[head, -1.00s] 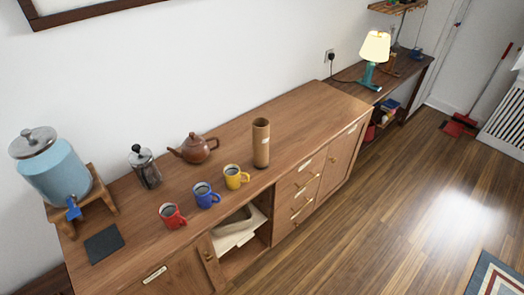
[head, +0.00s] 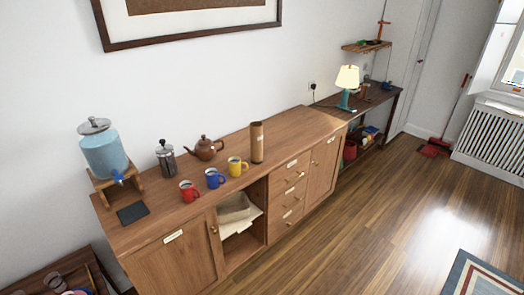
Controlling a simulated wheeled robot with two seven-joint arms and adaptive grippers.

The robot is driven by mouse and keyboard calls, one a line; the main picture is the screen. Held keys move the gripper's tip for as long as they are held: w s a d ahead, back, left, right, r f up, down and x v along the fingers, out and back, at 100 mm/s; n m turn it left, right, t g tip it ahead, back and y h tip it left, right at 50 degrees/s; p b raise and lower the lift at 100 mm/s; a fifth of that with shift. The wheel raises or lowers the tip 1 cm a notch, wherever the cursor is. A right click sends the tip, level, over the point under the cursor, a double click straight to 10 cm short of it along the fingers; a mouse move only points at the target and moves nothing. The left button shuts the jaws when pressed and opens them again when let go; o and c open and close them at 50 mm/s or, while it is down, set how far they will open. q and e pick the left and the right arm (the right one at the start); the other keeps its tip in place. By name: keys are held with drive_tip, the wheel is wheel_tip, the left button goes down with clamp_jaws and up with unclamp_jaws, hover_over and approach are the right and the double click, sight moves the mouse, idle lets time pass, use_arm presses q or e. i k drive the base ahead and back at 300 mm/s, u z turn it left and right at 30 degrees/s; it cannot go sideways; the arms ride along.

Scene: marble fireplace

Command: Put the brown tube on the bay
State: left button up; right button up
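The brown tube (head: 257,142) stands upright on top of the wooden sideboard (head: 285,130), near the middle and right of the yellow mug. It looks like an open-topped cardboard cylinder with a small pale label. Below the mugs, the sideboard has an open bay (head: 243,250) between a door on the left and drawers on the right. The bay holds a grey-beige tray-like item (head: 234,208) and pale papers. Neither of my grippers is in the head view.
Red (head: 188,191), blue (head: 215,178) and yellow (head: 237,166) mugs stand along the front edge. A teapot (head: 206,148), French press (head: 166,159) and blue dispenser (head: 104,155) stand behind and left. The sideboard top right of the tube is clear. The wooden floor in front is open.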

sight(240, 252)
drive_tip(key=z, duration=0.75)
drive_tip(key=i, duration=0.8)
drive_tip(key=z, duration=0.85)
drive_tip(key=i, duration=1.05)
drive_tip(key=u, duration=0.45)
drive_tip(key=i, duration=0.8)
drive_tip(key=u, duration=0.8)
